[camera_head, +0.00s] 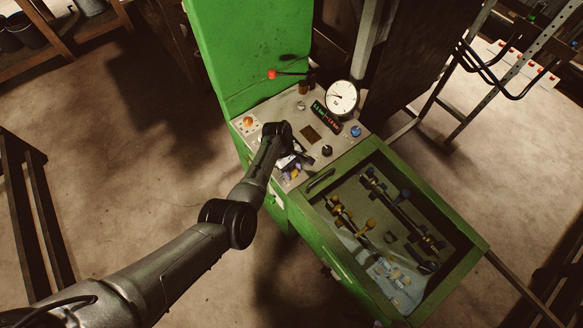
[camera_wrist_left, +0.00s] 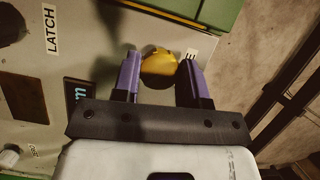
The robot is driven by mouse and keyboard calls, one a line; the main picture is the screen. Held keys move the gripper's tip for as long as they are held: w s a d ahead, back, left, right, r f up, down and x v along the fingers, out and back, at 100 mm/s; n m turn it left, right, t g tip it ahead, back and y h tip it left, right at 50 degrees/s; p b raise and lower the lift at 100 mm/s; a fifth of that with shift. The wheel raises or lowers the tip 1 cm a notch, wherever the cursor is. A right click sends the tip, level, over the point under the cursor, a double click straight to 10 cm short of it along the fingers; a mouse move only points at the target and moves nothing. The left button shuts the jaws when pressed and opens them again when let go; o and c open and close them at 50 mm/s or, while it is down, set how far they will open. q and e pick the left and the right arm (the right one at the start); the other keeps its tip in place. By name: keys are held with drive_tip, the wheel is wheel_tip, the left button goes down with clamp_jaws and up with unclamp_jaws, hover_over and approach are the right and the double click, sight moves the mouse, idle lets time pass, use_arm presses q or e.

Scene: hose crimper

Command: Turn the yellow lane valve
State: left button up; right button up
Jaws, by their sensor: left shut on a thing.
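The yellow lane valve shows as a rounded yellow knob (camera_wrist_left: 159,67) on the grey control panel in the left wrist view. My left gripper (camera_wrist_left: 158,75) has its two purple fingers on either side of the knob and is shut on it. In the head view my left gripper (camera_head: 291,170) reaches the front left edge of the panel (camera_head: 318,168), and the arm hides most of the knob there. The knob's turn angle cannot be told. My right gripper is not in view.
The panel carries a gauge (camera_head: 342,97), a red-tipped lever (camera_head: 272,74), a black knob (camera_head: 327,150), a blue button (camera_head: 356,131) and an orange button (camera_head: 248,121). A green-framed tray (camera_head: 447,264) with fittings lies right of the gripper. A "LATCH" label (camera_wrist_left: 50,30) is nearby.

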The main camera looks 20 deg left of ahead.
use_arm(q)
drive_tip(key=m+g+y+b, duration=0.1)
drive_tip(key=m, duration=0.3)
drive_tip(key=shift+w+m, duration=0.1)
drive_tip(key=shift+m, duration=0.2)
drive_tip(key=m+y, duration=0.1)
drive_tip(key=m, duration=0.1)
drive_tip(key=m+g+y+b, duration=0.1)
drive_tip(key=m, duration=0.2)
drive_tip(key=shift+d, duration=0.1)
drive_tip(key=shift+m, duration=0.4)
drive_tip(key=o, duration=0.9)
drive_tip(key=shift+r, duration=0.1)
